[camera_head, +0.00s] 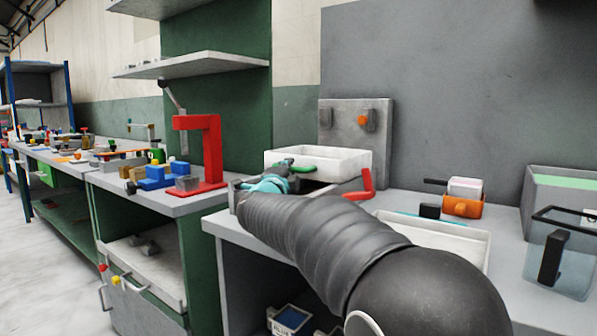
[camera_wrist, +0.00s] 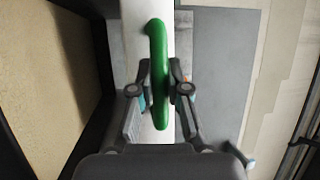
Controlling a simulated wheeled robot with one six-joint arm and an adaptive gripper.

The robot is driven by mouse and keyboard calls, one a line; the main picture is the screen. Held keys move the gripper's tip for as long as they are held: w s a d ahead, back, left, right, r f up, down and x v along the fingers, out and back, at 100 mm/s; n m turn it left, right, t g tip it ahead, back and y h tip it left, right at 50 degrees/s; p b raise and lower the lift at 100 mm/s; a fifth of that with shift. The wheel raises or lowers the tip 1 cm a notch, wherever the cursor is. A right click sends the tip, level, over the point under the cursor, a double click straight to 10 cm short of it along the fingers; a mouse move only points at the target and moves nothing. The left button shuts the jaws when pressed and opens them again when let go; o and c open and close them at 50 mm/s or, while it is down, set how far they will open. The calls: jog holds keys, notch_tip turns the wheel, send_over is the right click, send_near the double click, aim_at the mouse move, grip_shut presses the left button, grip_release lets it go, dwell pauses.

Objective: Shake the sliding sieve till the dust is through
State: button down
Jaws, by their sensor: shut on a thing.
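The sieve (camera_head: 345,160) is a white open box on the grey bench in the head view, with a red handle (camera_head: 362,187) at its right side. A green bar handle (camera_wrist: 158,50) stands between my gripper's fingers in the wrist view; it also shows in the head view (camera_head: 301,169). My gripper (camera_wrist: 159,90) is shut on this green handle, one finger on each side. In the head view my arm hides the front of the sieve and what is under it. A tan surface with a dark edge (camera_wrist: 45,75) fills the wrist view's left; whether it is dust I cannot tell.
A white shallow tray (camera_head: 440,240) lies right of my arm. Behind it stands an orange holder (camera_head: 462,206). A clear bin with a black handle (camera_head: 560,255) is at the far right. A red press (camera_head: 208,150) stands on the left bench. A grey panel (camera_head: 340,125) rises behind the sieve.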

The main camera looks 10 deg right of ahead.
jog(key=shift+d+r, duration=0.1)
jog(key=c, duration=1.1)
grip_release()
jog(key=shift+w+d, duration=0.15)
jog(key=shift+c, duration=0.2)
jog(key=shift+s+a, duration=0.25)
jog(key=shift+s, duration=0.05)
jog(key=v, duration=1.1)
jog(key=shift+s, duration=0.15)
